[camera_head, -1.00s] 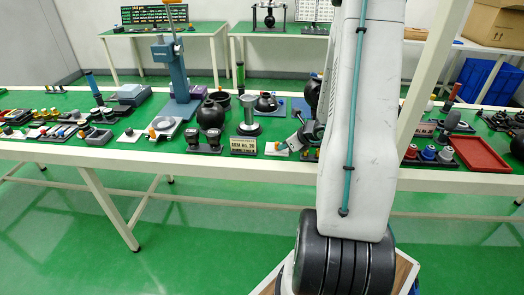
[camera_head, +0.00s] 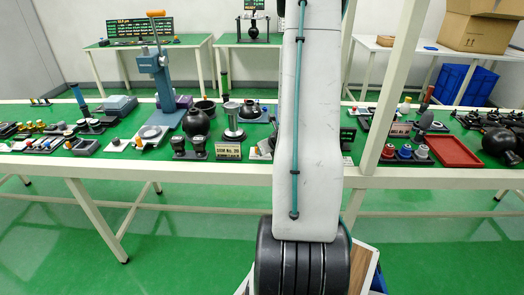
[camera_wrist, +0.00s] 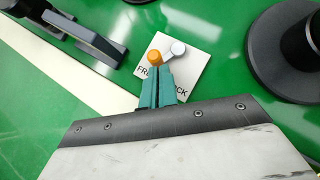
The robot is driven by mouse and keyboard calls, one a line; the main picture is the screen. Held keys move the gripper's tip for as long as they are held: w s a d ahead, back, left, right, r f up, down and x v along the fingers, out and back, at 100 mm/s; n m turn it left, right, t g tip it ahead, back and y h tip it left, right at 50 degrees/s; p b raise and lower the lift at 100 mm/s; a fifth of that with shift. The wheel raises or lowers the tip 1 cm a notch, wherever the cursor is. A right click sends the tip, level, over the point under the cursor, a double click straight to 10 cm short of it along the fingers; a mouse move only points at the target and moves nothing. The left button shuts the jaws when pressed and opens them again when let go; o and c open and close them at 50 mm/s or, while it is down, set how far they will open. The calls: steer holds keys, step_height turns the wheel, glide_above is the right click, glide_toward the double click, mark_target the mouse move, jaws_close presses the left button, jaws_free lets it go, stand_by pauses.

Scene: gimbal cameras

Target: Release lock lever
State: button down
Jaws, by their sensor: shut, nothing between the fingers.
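In the wrist view, a small lever with an orange knob (camera_wrist: 154,57) and a white round end (camera_wrist: 178,48) stands over a white label plate (camera_wrist: 192,76) on the green bench top. The plate's lettering is partly covered by my fingers; "FR" and "CK" show. My gripper (camera_wrist: 160,72) has teal fingers, shut together and empty. Their tips are just below the orange knob in the picture; I cannot tell whether they touch it. In the head view, my arm hides the gripper and the lever.
In the wrist view, a black round base (camera_wrist: 285,60) stands right of the plate and a dark grey bracket (camera_wrist: 85,38) left of it. In the head view, a sign (camera_head: 228,151), a black sphere (camera_head: 196,122) and a red tray (camera_head: 455,151) are on the crowded bench.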

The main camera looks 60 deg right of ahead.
steer(key=shift+d, duration=0.4)
steer(key=shift+s+a, duration=0.1)
steer(key=shift+s, duration=0.2)
steer(key=shift+s+a, duration=0.35)
steer(key=shift+s, duration=0.3)
steer(key=shift+s+a, duration=0.3)
steer(key=shift+s, duration=0.3)
steer(key=shift+s+a+r, duration=0.4)
steer(key=shift+a+r, duration=0.2)
steer(key=shift+s+a+r, duration=0.35)
steer(key=shift+a+r, duration=0.2)
steer(key=shift+a, duration=0.05)
steer(key=v, duration=0.7)
steer(key=shift+a, duration=0.25)
steer(key=shift+f, duration=0.1)
